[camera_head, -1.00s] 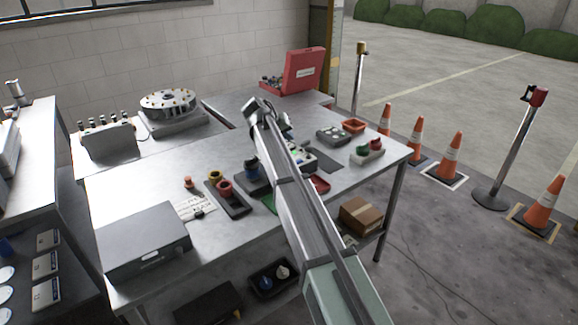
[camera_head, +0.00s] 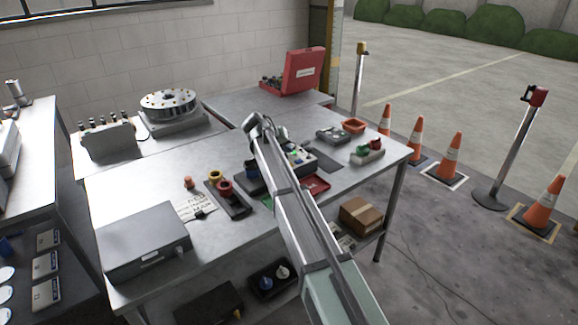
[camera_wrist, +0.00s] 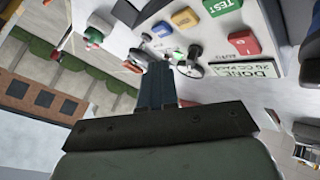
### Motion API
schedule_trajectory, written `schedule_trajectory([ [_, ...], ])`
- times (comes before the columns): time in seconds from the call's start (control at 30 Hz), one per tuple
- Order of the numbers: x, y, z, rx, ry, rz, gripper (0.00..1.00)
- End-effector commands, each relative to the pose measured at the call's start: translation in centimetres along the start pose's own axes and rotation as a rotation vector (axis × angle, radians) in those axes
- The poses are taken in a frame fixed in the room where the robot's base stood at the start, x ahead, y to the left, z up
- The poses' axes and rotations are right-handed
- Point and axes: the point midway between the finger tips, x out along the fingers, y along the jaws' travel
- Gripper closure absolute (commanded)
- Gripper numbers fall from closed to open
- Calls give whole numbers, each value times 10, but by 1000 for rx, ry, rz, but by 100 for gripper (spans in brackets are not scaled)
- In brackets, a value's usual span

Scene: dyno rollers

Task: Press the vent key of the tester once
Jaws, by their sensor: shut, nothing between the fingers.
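The tester (camera_wrist: 225,55) is a pale panel in the upper part of the wrist view. It carries a green key marked TEST (camera_wrist: 222,6), a yellow key (camera_wrist: 185,18), a red key (camera_wrist: 244,43) and a small gauge or knob. I cannot read which key is the vent key. My gripper (camera_wrist: 157,70) is shut and empty, its fingertips just beside the tester's edge and apart from the coloured keys as far as I can see. In the head view the tester (camera_head: 299,157) is partly hidden behind my arm, and the fingertips are hidden.
A black tray with red and yellow rings (camera_head: 238,206) stands left of my arm. A red tray (camera_head: 317,186), a grey device (camera_head: 332,135) and a stand with green and red knobs (camera_head: 367,154) lie to the right. A grey case (camera_head: 143,243) sits at the front left.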

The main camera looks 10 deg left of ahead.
Motion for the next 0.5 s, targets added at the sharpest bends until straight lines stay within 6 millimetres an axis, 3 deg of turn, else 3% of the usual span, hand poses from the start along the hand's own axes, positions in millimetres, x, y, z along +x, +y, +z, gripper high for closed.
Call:
schedule_trajectory([
  [0.5,25,-18,18,0,1,0,100],
])
